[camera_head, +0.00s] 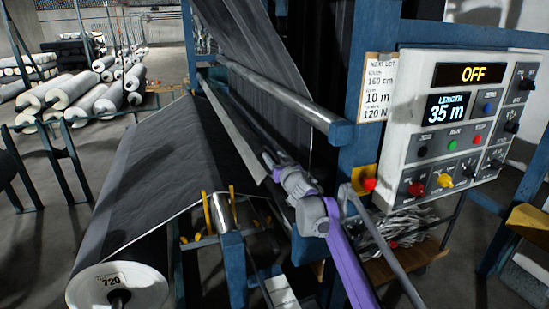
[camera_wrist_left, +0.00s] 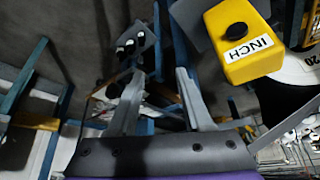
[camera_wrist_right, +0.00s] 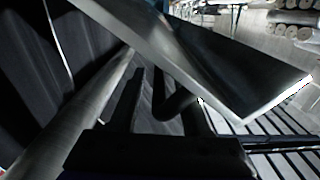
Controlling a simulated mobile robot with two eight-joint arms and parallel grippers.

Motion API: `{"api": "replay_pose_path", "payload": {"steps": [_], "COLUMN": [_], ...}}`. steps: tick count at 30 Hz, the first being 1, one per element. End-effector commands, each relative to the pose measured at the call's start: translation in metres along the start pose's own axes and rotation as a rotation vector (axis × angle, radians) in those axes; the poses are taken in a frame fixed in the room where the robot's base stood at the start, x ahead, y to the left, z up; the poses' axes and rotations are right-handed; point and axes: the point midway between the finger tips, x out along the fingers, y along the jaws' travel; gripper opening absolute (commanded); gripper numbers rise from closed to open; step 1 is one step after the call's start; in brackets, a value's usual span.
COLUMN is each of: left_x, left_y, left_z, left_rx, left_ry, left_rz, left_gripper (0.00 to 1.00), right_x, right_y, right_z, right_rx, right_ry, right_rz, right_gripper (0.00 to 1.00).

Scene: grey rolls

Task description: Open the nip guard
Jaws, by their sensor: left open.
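The nip guard appears to be the long, flat metal plate (camera_head: 232,128) slanting along the front of the fabric rollers. It crosses the top of the right wrist view (camera_wrist_right: 190,55), close in front of my right gripper. My right gripper (camera_head: 268,160) is at the plate's near end. In the right wrist view its fingers (camera_wrist_right: 160,100) look apart, with a dark curved bar (camera_wrist_right: 178,108), perhaps a handle, between or just beyond them. Contact cannot be told. My left gripper (camera_wrist_left: 158,95) is open and empty in the left wrist view, and is not seen in the head view.
A control panel (camera_head: 455,125) reads OFF and 35 m. A red button (camera_head: 369,183) sits on the blue frame. A large dark roll (camera_head: 120,285) labelled 720 stands at front left. A yellow INCH box (camera_wrist_left: 240,45) is beside my left gripper. White rolls lie at back left.

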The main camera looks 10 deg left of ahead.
Motion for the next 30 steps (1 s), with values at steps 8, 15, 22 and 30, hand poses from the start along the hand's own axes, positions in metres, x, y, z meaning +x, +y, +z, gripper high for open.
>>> {"api": "replay_pose_path", "payload": {"steps": [8,15,22,30], "left_x": [0.0000,0.0000,0.0000,0.0000], "left_y": [0.0000,0.0000,0.0000,0.0000], "left_z": [0.0001,0.0000,0.0000,0.0000], "left_rx": [0.000,0.000,0.000,0.000], "left_ry": [0.000,0.000,0.000,0.000], "left_rz": [0.000,0.000,0.000,0.000], "left_gripper": [0.50,0.50,0.50,0.50], "right_x": [-0.0003,-0.0004,-0.0006,-0.0007], "right_y": [0.0009,0.0020,0.0028,0.0035], "right_z": [0.0000,0.0001,0.0002,0.0002], "right_rx": [0.000,-0.001,-0.002,-0.002], "right_ry": [0.000,0.000,0.000,-0.001], "right_rz": [0.001,0.003,0.004,0.005], "right_gripper": [0.00,0.00,0.00,0.00]}}
